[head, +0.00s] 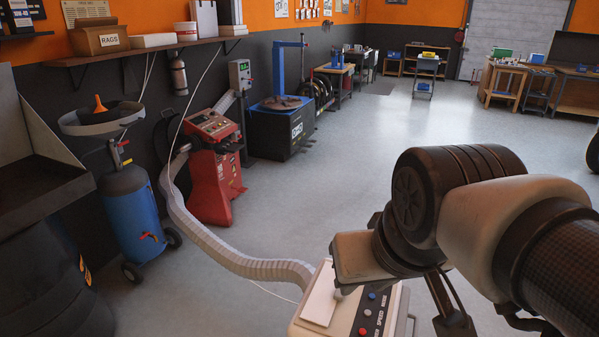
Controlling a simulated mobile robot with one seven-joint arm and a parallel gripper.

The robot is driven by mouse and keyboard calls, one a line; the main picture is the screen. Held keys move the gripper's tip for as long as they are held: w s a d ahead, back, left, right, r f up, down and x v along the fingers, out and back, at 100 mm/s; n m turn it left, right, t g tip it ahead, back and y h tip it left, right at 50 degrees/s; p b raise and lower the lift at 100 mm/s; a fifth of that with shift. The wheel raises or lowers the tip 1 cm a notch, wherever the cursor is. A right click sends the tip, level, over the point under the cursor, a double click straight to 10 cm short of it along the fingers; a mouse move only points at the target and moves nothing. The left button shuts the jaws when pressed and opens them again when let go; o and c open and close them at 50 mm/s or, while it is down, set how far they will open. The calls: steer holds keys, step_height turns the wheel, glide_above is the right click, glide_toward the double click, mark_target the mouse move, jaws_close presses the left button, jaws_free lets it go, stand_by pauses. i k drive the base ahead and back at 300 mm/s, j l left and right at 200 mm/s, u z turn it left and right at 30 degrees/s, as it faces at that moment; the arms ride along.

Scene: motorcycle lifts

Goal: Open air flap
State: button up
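A cream-coloured machine box (372,333) stands at the bottom centre, cut off by the frame's lower edge. A pale flat panel (320,303), which looks like the air flap, lies on its top left; I cannot tell how far it is raised. A control strip with "SPEED" lettering, a blue knob and a red button (363,331) is to its right. My gripper (343,289) is low over the box at the panel's right edge. Its fingers are mostly hidden by my wrist and I cannot tell whether they touch the panel.
The grey floor (350,150) behind is clear.

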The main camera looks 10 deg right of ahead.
mark_target(319, 308)
steer(key=k+l, duration=0.1)
steer(key=l, duration=0.35)
steer(key=k+l, duration=0.15)
steer(key=l, duration=0.35)
steer(key=k+l, duration=0.1)
steer(key=l, duration=0.35)
